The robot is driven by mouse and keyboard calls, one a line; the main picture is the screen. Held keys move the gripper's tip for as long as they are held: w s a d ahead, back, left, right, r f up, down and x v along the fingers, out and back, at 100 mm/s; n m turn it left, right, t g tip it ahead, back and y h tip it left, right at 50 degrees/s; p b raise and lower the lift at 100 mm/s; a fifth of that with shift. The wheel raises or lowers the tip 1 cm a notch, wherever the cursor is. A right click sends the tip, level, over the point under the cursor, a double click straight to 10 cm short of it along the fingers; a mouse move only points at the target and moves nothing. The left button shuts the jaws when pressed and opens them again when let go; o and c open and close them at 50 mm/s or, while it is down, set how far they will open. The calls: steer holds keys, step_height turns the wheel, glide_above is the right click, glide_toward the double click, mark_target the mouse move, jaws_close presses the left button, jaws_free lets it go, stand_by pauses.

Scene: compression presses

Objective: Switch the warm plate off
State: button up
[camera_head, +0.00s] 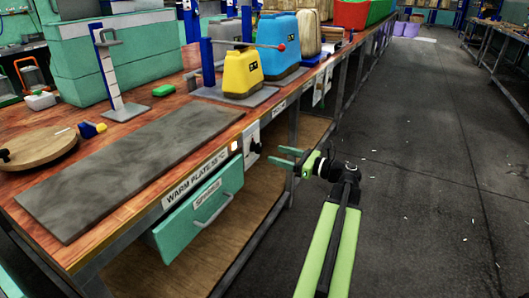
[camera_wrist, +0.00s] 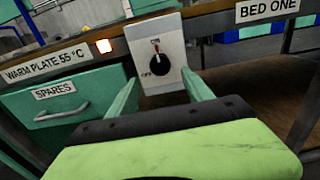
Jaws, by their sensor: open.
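The warm plate (camera_head: 130,165) is a flat grey slab on the wooden bench, above the label "WARM PLATE 55 °C" (camera_wrist: 47,63). Its switch box (camera_head: 251,133) is a pale panel on the bench's front edge, also in the wrist view (camera_wrist: 172,35). A black rotary knob (camera_wrist: 159,65) sits on it, with a mark at the top and "OFF" at lower left. A small lamp (camera_wrist: 104,46) left of the box glows orange. My gripper (camera_head: 277,156) is open in front of the knob, its green fingers either side of it in the wrist view.
A teal drawer labelled "SPARES" (camera_head: 200,210) with a bar handle is below left of the switch. Yellow (camera_head: 243,72) and blue (camera_head: 278,45) jugs stand on the bench behind. A bench leg is close to my gripper.

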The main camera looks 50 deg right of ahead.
mark_target(260, 149)
steer(key=x, duration=0.6)
steer(key=shift+w, duration=0.1)
